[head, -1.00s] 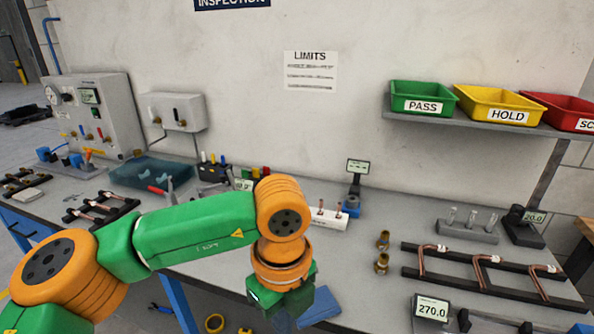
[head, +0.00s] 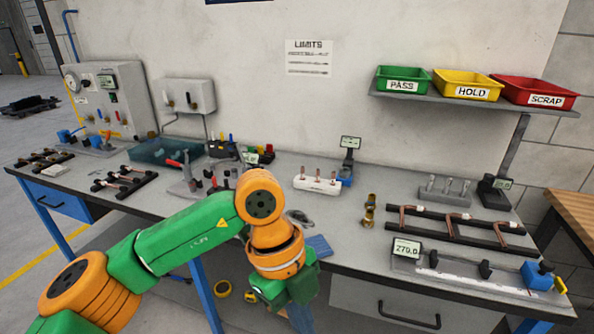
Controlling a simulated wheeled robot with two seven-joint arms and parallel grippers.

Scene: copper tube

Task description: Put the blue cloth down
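A blue cloth (head: 319,246) shows at the front edge of the grey bench, just right of my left wrist and partly hidden by it. My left gripper (head: 290,297) is at the front of the bench, pointing down, lower in the picture than this cloth. A bluish shape shows below the gripper at the bottom of the picture; I cannot tell whether it is part of the cloth. The fingertips are hidden, so I cannot tell whether they hold anything. My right gripper is not in view.
A white block with copper pins (head: 317,184) stands behind my wrist. Brass fittings (head: 369,210), a black rack of copper tubes (head: 452,227) and a gauge with a 270.0 display (head: 406,249) are to the right. Bare bench (head: 350,236) lies right of the cloth.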

